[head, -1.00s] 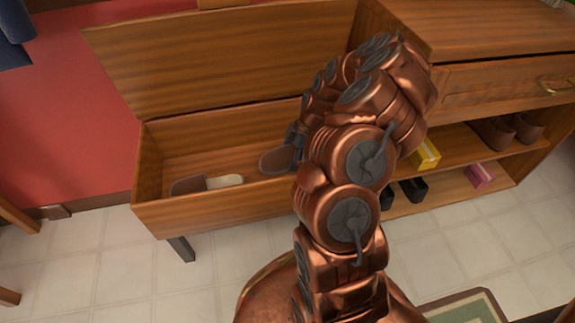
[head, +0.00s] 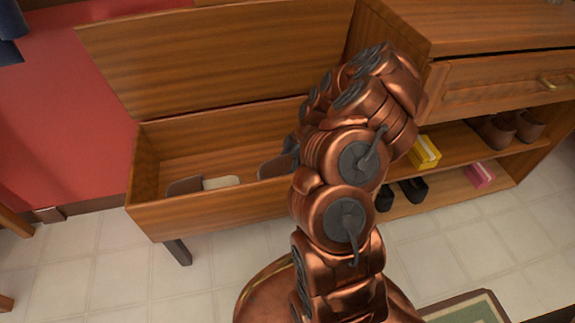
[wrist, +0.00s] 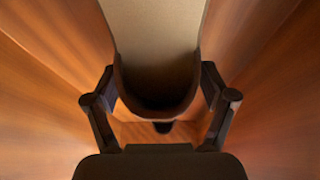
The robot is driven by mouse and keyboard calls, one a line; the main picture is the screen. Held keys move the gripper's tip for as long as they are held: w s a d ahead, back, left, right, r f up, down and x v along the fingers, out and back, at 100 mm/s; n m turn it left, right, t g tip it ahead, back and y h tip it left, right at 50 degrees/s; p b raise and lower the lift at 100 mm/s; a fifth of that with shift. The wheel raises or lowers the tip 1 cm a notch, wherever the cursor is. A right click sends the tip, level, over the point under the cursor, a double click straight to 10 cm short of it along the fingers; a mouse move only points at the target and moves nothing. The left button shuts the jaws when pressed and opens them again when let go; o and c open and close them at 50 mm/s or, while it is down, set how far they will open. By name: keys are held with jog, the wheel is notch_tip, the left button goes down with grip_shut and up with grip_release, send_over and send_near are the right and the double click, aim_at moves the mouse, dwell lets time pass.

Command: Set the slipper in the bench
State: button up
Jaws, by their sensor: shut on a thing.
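The bench (head: 200,215) stands with its lid raised against the wall and its long wooden compartment open. A brown slipper (head: 275,167) is in the right part of the compartment, low behind the front wall, partly hidden by that wall and my arm. In the wrist view this slipper (wrist: 155,35) has a beige insole and a dark toe end between the fingers. My gripper (wrist: 158,88) is shut on it, with wooden walls on both sides. Another brown slipper (head: 184,187) with a pale insole lies in the compartment to the left. Whether the held slipper touches the bottom cannot be told.
A wooden cabinet (head: 480,85) with a drawer adjoins the bench on the right. Its shelves hold brown shoes (head: 495,132), black shoes (head: 413,190), a yellow box (head: 425,150) and a pink box (head: 480,175). The compartment's far left has free room.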

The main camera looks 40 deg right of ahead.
jog(key=shift+f, duration=0.1)
jog(key=o, duration=1.2)
